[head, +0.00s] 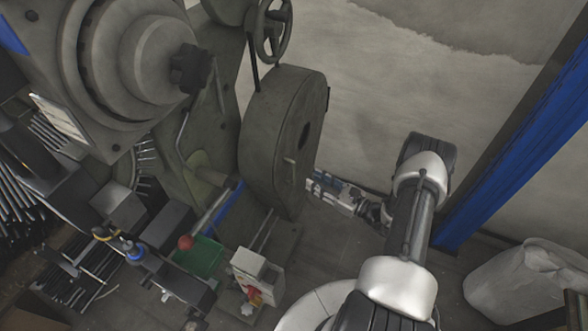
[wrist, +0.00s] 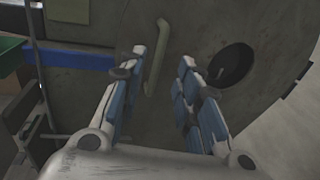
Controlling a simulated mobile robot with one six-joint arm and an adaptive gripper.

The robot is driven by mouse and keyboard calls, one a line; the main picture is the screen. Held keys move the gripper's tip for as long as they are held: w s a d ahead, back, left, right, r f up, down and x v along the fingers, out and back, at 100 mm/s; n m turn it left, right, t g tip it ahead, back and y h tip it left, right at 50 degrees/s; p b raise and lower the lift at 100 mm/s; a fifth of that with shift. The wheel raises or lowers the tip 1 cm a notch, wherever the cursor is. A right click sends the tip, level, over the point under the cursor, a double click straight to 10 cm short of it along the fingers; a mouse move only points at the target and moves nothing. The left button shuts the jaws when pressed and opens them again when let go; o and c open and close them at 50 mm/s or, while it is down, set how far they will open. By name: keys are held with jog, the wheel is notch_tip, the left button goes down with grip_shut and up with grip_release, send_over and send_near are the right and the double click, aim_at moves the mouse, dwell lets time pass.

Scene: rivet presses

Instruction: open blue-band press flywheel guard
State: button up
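The flywheel guard (head: 262,135) is a large, round, grey-brown cover on the press's right side in the head view. It looks shut against the press, next to a blue band (head: 222,208). A pale bar handle (head: 290,161) stands on its face. My gripper (head: 312,184) is beside that face, just below and right of the handle. In the wrist view my gripper (wrist: 163,57) is open, its blue-padded fingers apart. The handle (wrist: 156,62) shows in the gap, nearer the left finger; I cannot tell whether they touch. The guard face (wrist: 205,25) fills the background, with a dark round hole.
A handwheel (head: 270,28) sits above the guard. A small control box (head: 257,275) and a green tray (head: 203,257) are below left. A blue post (head: 510,135) and a pale sack (head: 525,285) are at right.

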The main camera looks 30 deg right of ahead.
send_over(294, 181)
jog(key=shift+w+d+b, duration=0.15)
jog(key=shift+w+b, duration=0.15)
jog(key=shift+b, duration=0.1)
grip_shut()
dwell(0.7)
